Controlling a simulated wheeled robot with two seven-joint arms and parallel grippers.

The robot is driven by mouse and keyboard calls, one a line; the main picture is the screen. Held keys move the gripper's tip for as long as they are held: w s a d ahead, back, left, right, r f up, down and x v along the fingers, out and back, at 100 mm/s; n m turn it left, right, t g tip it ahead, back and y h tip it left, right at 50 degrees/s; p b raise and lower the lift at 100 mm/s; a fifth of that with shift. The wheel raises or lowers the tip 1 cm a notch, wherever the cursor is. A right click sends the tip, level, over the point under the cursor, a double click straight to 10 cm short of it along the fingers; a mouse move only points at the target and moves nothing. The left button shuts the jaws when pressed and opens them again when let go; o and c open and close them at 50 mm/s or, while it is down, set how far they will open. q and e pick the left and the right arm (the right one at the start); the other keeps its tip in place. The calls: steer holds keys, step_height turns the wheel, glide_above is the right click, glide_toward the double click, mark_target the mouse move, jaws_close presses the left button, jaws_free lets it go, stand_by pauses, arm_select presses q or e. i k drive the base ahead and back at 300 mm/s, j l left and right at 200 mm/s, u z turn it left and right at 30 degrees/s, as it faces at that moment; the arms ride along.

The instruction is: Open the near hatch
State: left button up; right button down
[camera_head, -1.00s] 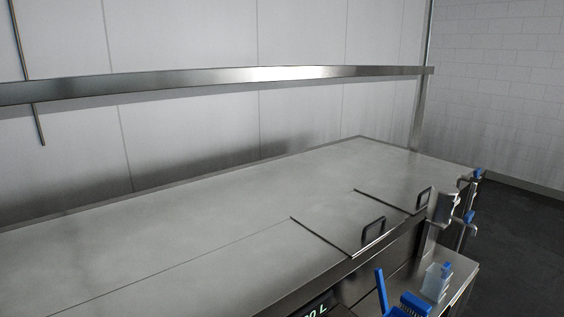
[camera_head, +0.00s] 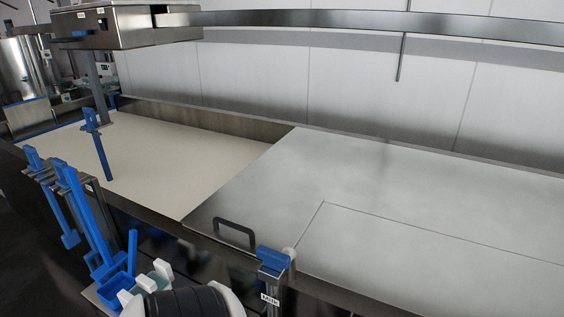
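The hatch nearest the open milk is a flat grey steel panel (camera_head: 262,190) with a dark bar handle (camera_head: 234,232) at its front left corner. It lies flat and shut on the vat top. I cannot tell whether this panel is the near hatch the task names. A black ribbed part with white ends at the bottom edge looks like my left arm. White pieces beside it may be its gripper, but the fingers are not clear. No gripper is seen at the handle. My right gripper is not in view.
Pale milk (camera_head: 185,150) fills the open vat left of the panel. A blue block (camera_head: 272,258) stands at the front edge right of the handle. Blue-handled tools (camera_head: 88,215) hang at the front left. A steel box (camera_head: 125,27) stands above the vat.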

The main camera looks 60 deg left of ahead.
mark_target(249, 213)
steer(key=u, duration=2.2)
